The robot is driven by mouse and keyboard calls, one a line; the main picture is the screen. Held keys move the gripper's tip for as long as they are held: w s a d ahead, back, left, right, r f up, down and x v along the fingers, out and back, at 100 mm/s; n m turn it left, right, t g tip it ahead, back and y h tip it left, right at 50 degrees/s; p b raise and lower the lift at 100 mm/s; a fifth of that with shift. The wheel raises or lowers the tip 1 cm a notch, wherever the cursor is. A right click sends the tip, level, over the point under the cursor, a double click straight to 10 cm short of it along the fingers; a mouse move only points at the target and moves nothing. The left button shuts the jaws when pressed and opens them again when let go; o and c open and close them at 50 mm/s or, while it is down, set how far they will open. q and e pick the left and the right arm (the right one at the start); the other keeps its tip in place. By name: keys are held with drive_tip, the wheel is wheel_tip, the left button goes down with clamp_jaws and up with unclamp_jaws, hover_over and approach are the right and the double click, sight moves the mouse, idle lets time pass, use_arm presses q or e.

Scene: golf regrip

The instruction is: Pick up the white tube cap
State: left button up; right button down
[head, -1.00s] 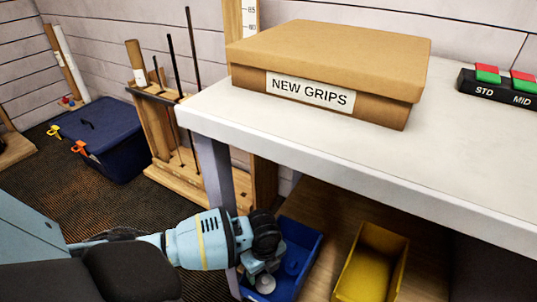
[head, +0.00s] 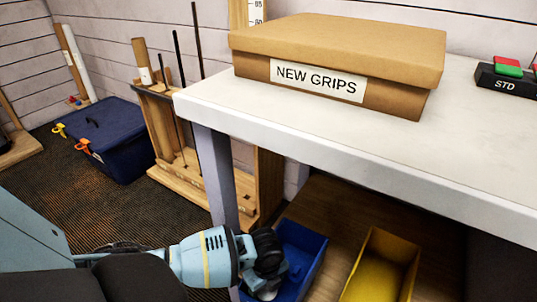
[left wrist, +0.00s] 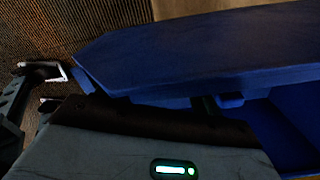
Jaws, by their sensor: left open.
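I cannot make out a white tube cap in either view. A tall white tube (head: 80,62) leans at the far left wall in the head view; its ends are too small to read. My left gripper (left wrist: 54,86) is open, with its two fingers apart and nothing seen between them in the left wrist view. In the head view, my left arm reaches to the blue bin (head: 312,262) under the bench, and its wrist overlaps the bin. The bin's blue wall (left wrist: 200,50) fills much of the left wrist view beside the gripper. My right gripper is out of view.
A white bench (head: 400,150) carries a cardboard NEW GRIPS box (head: 340,45) and a button box (head: 505,80). A yellow bin (head: 383,262) stands on the wooden shelf below. A dark blue chest (head: 110,140) and a wooden shaft rack (head: 160,120) stand left, with open floor in front.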

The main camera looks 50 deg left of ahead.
use_arm(q)
drive_tip(key=shift+f, duration=0.65)
drive_tip(key=c, duration=0.5)
drive_tip(key=shift+r, duration=0.1)
drive_tip(key=shift+c, duration=0.2)
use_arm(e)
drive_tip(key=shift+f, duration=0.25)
